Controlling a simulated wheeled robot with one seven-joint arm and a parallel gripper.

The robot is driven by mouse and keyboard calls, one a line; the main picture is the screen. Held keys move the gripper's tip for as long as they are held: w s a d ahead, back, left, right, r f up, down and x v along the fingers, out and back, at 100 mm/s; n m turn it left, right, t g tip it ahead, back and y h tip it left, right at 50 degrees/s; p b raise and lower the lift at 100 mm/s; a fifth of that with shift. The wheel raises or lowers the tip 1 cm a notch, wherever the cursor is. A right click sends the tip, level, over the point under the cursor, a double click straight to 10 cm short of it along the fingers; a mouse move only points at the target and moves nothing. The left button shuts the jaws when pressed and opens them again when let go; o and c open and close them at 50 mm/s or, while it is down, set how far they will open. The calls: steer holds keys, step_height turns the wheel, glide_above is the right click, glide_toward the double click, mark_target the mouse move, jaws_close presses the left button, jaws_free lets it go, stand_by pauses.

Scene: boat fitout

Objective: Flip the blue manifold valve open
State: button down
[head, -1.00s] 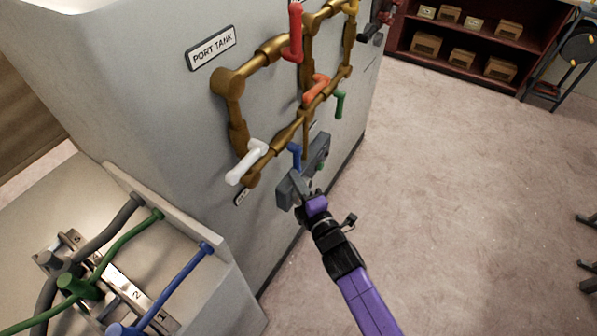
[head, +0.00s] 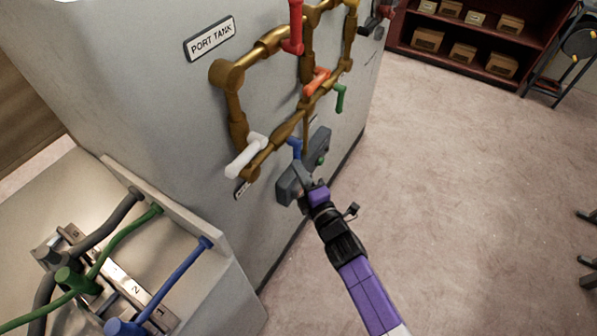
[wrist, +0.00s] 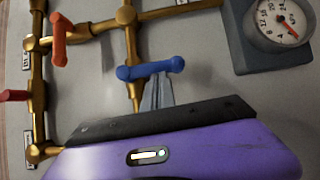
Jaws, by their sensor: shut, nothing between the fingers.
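The blue valve handle (head: 296,147) sits on the lower brass pipe run on the side of the grey tank. In the wrist view the blue handle (wrist: 152,69) lies nearly level across a brass pipe, just beyond my fingertips. My gripper (head: 299,168) is right below the handle in the head view. In the wrist view my gripper (wrist: 157,88) has its grey fingers together, with nothing between them. Their tips are at the handle's edge; I cannot tell whether they touch it.
Red (head: 293,28), orange (head: 317,81), green (head: 340,98) and white (head: 246,156) handles share the brass pipework. A gauge (wrist: 280,20) in a grey housing is close by. A bench with hoses (head: 178,279) stands lower left.

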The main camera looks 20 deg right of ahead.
steer(key=shift+w+d+f+n+b, duration=0.15)
steer(key=shift+f+n+b, duration=0.15)
steer(key=shift+b, duration=0.75)
steer(key=w+d+r+n+y+b, duration=0.1)
steer(key=w+d+n+y+b, duration=0.1)
steer(key=n+y+b, duration=0.5)
steer(key=w+d+r+n+t+y+b, duration=0.1)
steer(key=w+d+n+y+b, duration=0.2)
steer(key=n+b, duration=1.4)
steer(key=shift+d+r+n+y+b, duration=0.35)
steer(key=shift+d+y+b, duration=1.3)
steer(key=shift+b, duration=4.05)
steer(key=shift+a+r+y, duration=0.1)
steer(key=shift+a+y, duration=0.55)
steer(key=shift+a, duration=0.05)
